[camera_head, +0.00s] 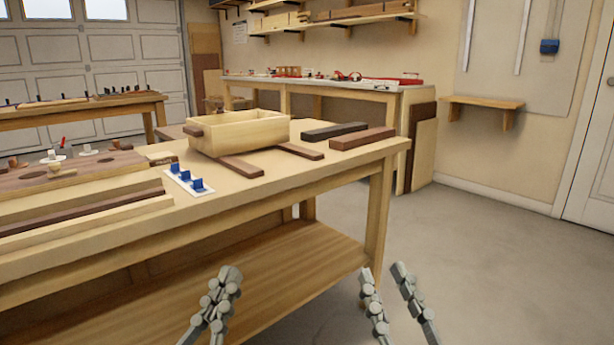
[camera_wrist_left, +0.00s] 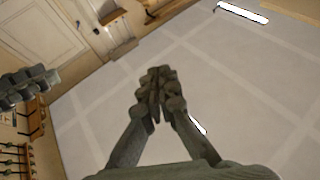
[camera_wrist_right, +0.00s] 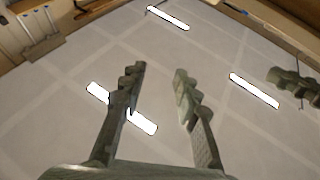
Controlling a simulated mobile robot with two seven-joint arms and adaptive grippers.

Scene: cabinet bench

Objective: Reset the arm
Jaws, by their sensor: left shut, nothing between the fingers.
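My left gripper (camera_head: 228,275) is at the bottom of the head view, in front of the workbench's lower shelf, with its fingers together. In the left wrist view the left gripper (camera_wrist_left: 160,75) is shut with nothing between its fingertips. My right gripper (camera_head: 385,270) is at the lower right of the head view, over the floor, with its two fingers apart. In the right wrist view the right gripper (camera_wrist_right: 158,75) is open and empty. Both grippers point upward, apart from each other and touching nothing that I can see.
The workbench (camera_head: 270,190) holds an open wooden box (camera_head: 240,133), dark wood bars (camera_head: 362,138) and a white strip with blue pieces (camera_head: 188,181). Its lower shelf (camera_head: 290,270) lies behind the grippers. Clear floor (camera_head: 500,250) spreads to the right.

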